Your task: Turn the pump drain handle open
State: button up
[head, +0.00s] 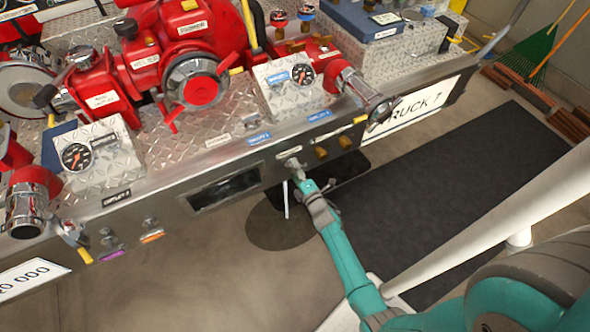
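The pump (190,50) is the red machine on the diamond-plate bumper deck at the upper left. A small silver fitting (292,163) sits on the bumper's front face under a white label; it may be the drain handle, but the label is too small to read. My gripper (302,178) is at the end of the teal arm, right at this fitting. Whether they touch cannot be told. A thin pale bar (286,198) hangs beside the gripper; what it belongs to is unclear. The fingers are too small and overlapped to show whether they are open or shut.
Two brass-coloured pieces (321,153) sit on the bumper face just right of the gripper. A silver-ended red outlet (365,92) juts out above them. Other small knobs (150,223) are at the lower left. The floor with a dark mat (450,190) is open at right.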

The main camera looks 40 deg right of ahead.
jog(key=shift+s, duration=0.1)
jog(key=v, duration=1.2)
dwell(0.5)
jog(key=s+a+r+m+y, duration=0.1)
jog(key=s+a+r+m, duration=0.3)
jog(key=s+a, duration=0.35)
jog(key=s+a+r+m+y, duration=0.1)
jog(key=s+a+r+m, duration=0.35)
jog(key=s+a, duration=0.3)
jog(key=s+a+r+m+g+y, duration=0.1)
jog(key=s+a+r+m, duration=0.1)
jog(key=s+r, duration=0.4)
jog(key=s+a+r+m+g+y, duration=0.1)
jog(key=s+a+r+m+y, duration=0.1)
jog(key=s+r, duration=0.5)
notch_tip(320, 180, up, 4)
jog(key=shift+s+a+r+m+g, duration=0.1)
jog(key=shift+s+a+m+g, duration=0.15)
jog(key=shift+a+m, duration=0.7)
